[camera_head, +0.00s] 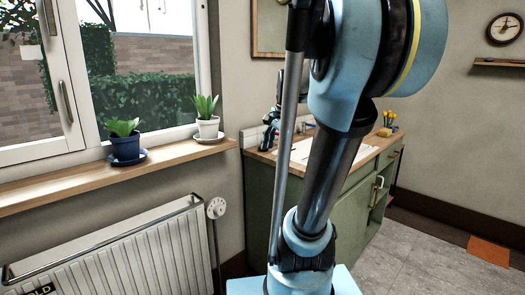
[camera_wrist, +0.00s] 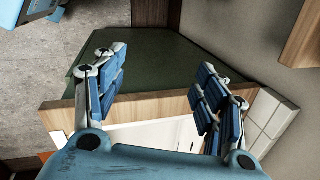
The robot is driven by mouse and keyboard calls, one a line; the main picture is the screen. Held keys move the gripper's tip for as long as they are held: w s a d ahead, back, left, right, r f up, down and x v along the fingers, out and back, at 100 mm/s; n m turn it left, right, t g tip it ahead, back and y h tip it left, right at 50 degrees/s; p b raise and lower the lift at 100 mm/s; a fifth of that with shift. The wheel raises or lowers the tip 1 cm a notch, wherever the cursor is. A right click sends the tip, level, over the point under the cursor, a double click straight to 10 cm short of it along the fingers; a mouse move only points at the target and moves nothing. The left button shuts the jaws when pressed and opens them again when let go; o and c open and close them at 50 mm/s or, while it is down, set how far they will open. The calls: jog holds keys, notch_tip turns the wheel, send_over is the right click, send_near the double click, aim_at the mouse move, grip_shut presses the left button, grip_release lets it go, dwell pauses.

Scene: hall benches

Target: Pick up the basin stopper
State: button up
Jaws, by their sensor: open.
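I cannot make out the basin stopper in either view. My gripper (camera_wrist: 161,86) is open and empty in the wrist view, its two blue fingers wide apart over the edge of the counter. A white basin area (camera_wrist: 160,136) shows partly between and below the fingers. In the head view my gripper (camera_head: 268,144) is small, at the left end of the wooden counter (camera_head: 362,158). My arm covers the middle of that counter and much of the white basin (camera_head: 303,151).
The counter tops a green cabinet (camera_head: 355,207). Potted plants (camera_head: 124,140) (camera_head: 207,117) stand on the windowsill (camera_head: 60,190) above a radiator (camera_head: 130,255). Grey floor (camera_head: 395,262) is open at right.

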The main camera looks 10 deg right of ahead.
jog(key=w+d+r+m+y, duration=0.1)
jog(key=w+d+r+m, duration=0.2)
jog(key=w, duration=0.4)
jog(key=w+r+m, duration=0.3)
jog(key=w+m, duration=0.3)
jog(key=w, duration=0.1)
jog(key=w+d+r+m+y, duration=0.15)
jog(key=w+r+m, duration=0.25)
jog(key=w, duration=0.4)
jog(key=shift+h, duration=0.45)
jog(key=x, duration=1.2)
jog(key=shift+w+d+f, duration=0.1)
jog(key=shift+f, duration=0.15)
jog(key=shift+x, duration=2.5)
jog(key=shift+w+d, duration=0.15)
jog(key=c, duration=1)
